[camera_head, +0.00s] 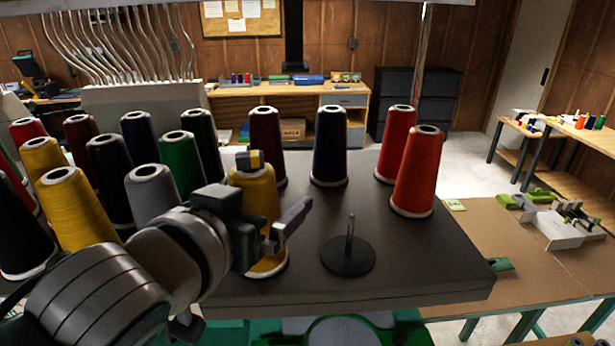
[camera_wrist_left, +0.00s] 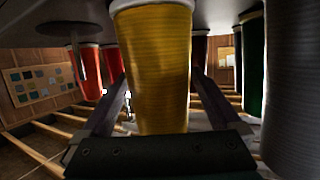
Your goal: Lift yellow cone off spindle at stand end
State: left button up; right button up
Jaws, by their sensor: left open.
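The yellow cone (camera_head: 259,192) stands upright near the front of the dark stand top (camera_head: 420,262), partly hidden behind my left gripper. My left gripper (camera_head: 272,188) is open, with one finger on each side of the cone. In the left wrist view the yellow cone (camera_wrist_left: 155,70) fills the space between the two spread fingers of the left gripper (camera_wrist_left: 160,105). Whether either finger touches the cone, I cannot tell. The spindle under this cone is hidden. My right gripper is not in view.
An empty spindle (camera_head: 349,250) on a round black base stands just right of the cone. Two red cones (camera_head: 415,175) and a dark navy cone (camera_head: 330,148) stand behind. A grey cone (camera_head: 153,195) and several others crowd the left. The stand's front right is clear.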

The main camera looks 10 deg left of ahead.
pick_arm(q)
jog(key=shift+w+f, duration=0.1)
jog(key=shift+w, duration=0.25)
grip_shut()
dwell(0.7)
notch_tip(320, 180, up, 20)
jog(key=b, duration=0.2)
